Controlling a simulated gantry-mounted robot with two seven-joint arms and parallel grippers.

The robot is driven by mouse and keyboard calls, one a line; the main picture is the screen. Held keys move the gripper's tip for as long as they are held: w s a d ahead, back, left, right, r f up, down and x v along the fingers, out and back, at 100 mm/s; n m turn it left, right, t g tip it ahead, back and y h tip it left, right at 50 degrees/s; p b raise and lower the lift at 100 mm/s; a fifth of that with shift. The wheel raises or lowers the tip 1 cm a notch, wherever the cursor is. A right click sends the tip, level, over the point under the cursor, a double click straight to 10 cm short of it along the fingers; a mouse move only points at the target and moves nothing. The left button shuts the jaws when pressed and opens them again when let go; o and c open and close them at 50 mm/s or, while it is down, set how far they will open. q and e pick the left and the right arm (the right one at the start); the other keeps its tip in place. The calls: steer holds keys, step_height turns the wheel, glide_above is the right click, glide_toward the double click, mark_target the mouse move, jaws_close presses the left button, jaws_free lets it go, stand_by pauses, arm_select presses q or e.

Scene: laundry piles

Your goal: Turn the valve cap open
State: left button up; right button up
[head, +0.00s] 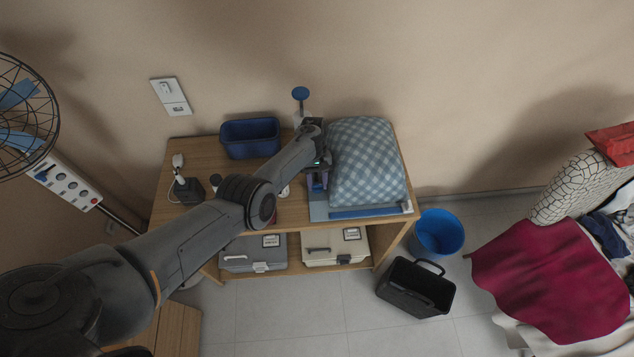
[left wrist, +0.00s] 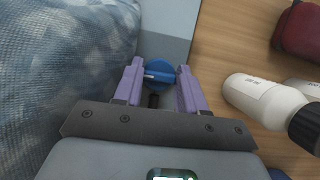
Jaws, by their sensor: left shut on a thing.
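The blue round valve cap (left wrist: 160,72), with a raised grip bar across it, sits between the two purple fingers of my left gripper (left wrist: 159,83) in the left wrist view. The gripper is shut on the cap. In the head view my left gripper (head: 318,181) points down at the left edge of a blue checkered cushion-like bundle (head: 368,165), which also fills the left of the wrist view (left wrist: 65,70). The cap is hidden by the gripper in the head view. My right gripper is not in view.
On the wooden table (head: 160,205) stand a dark blue bin (head: 250,138), a blue disc on a stem (head: 300,93) and a small dark device (head: 187,190). A white bottle with a black cap (left wrist: 265,98) lies close right of the gripper. Boxes (head: 253,254) fill the lower shelf.

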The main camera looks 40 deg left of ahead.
arm_select(q)
steer(key=shift+f, duration=0.1)
stand_by(0.5)
steer(key=o, duration=1.1)
steer(key=shift+c, duration=0.2)
steer(key=p+v, duration=0.1)
steer(key=v, duration=1)
steer(key=shift+d, duration=0.15)
